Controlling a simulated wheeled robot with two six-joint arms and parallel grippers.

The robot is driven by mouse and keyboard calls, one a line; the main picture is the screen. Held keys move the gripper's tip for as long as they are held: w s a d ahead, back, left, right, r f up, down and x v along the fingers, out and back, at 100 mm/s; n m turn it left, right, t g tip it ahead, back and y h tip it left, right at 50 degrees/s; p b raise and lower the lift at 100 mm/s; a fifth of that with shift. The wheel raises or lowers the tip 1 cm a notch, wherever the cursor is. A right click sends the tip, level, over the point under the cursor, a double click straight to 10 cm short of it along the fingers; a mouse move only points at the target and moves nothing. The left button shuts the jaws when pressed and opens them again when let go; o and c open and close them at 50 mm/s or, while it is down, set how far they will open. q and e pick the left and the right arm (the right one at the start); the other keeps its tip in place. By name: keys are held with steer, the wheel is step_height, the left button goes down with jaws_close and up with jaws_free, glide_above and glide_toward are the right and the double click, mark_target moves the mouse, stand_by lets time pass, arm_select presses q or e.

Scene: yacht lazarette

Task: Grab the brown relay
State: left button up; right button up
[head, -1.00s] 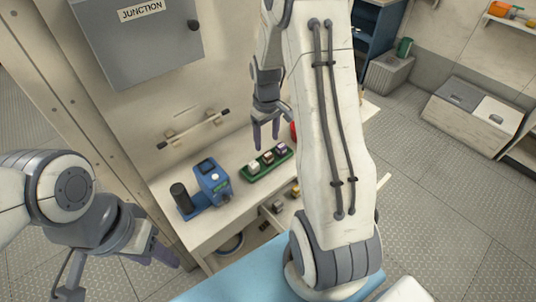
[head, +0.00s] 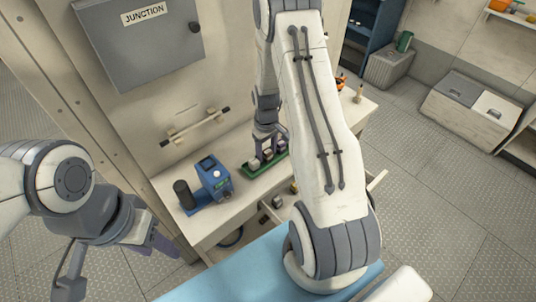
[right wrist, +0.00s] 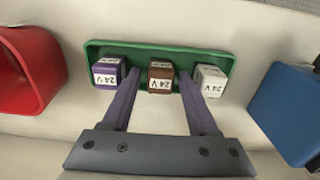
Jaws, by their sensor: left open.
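The brown relay (right wrist: 161,76), a small block with a white "24 V" label, sits in the green tray (right wrist: 150,48) between a purple relay (right wrist: 107,72) and a white relay (right wrist: 209,80). My right gripper (right wrist: 158,73) is open, with one finger on each side of the brown relay and no clear grip on it. In the head view my right gripper (head: 265,152) is down at the tray (head: 254,170) and partly hides the relays. My left gripper (head: 118,265) is open and empty at lower left, away from the bench.
A blue device (head: 214,178) with a black cylinder (head: 184,194) stands left of the tray. A red container (right wrist: 30,70) is on the tray's other side. A grey junction box (head: 140,40) hangs above.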

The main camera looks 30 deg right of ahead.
jaws_close()
steer(key=shift+r, duration=0.1)
